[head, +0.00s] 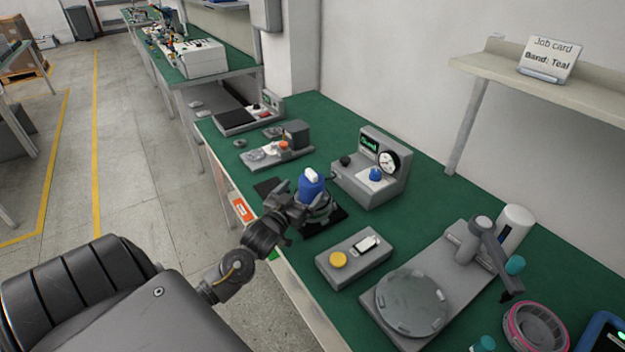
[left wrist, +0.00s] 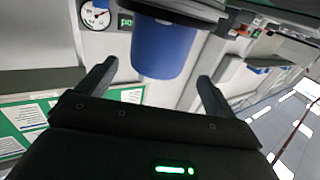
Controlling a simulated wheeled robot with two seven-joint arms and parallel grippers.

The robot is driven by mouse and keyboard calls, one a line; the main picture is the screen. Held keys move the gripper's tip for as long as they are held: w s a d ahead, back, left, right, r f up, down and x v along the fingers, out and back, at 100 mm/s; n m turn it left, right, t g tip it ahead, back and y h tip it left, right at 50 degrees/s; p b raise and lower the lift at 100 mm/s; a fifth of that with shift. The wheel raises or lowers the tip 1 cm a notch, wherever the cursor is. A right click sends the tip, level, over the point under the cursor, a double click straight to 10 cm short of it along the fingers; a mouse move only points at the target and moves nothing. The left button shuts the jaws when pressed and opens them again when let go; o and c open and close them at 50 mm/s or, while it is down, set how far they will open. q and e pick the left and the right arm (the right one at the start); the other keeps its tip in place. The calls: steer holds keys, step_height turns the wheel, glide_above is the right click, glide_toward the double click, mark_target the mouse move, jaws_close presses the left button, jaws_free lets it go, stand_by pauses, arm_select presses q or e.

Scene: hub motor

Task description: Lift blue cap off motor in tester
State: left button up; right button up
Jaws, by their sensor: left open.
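The blue cap (head: 311,184), with a white top, sits on the grey motor (head: 321,212) on a black pad in front of the grey tester (head: 372,178). The tester has a round gauge and a green display. My left gripper (head: 296,190) is at the cap's near left side. In the left wrist view, the open fingers (left wrist: 157,72) stand on either side of the blue cap (left wrist: 160,50), with a visible gap on each side. The gripper hides part of the motor in the head view. My right gripper is not in view.
A grey box with a yellow button (head: 338,259) stands in front of the tester. A grey fixture with a round plate (head: 411,302) is at the right. A shelf (head: 560,80) with a job card (head: 549,58) hangs above.

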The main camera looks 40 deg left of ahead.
mark_target(311, 181)
arm_select(q)
steer(key=shift+w, duration=0.35)
steer(key=shift+w+r, duration=0.1)
steer(key=w, duration=0.1)
steer(key=w+p, duration=0.1)
steer(key=w, duration=0.2)
steer(key=shift+w+a+p, duration=0.25)
steer(key=shift+a+p, duration=0.05)
steer(key=shift+a, duration=0.05)
steer(key=shift+w, duration=0.25)
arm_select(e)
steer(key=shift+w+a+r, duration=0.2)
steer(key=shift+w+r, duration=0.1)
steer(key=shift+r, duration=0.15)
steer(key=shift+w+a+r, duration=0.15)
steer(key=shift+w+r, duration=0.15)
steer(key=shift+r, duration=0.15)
arm_select(q)
steer(key=shift+s, duration=0.1)
steer(key=shift+c, duration=0.3)
steer(key=c, duration=1.1)
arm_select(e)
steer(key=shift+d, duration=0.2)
arm_select(q)
steer(key=shift+o, duration=0.2)
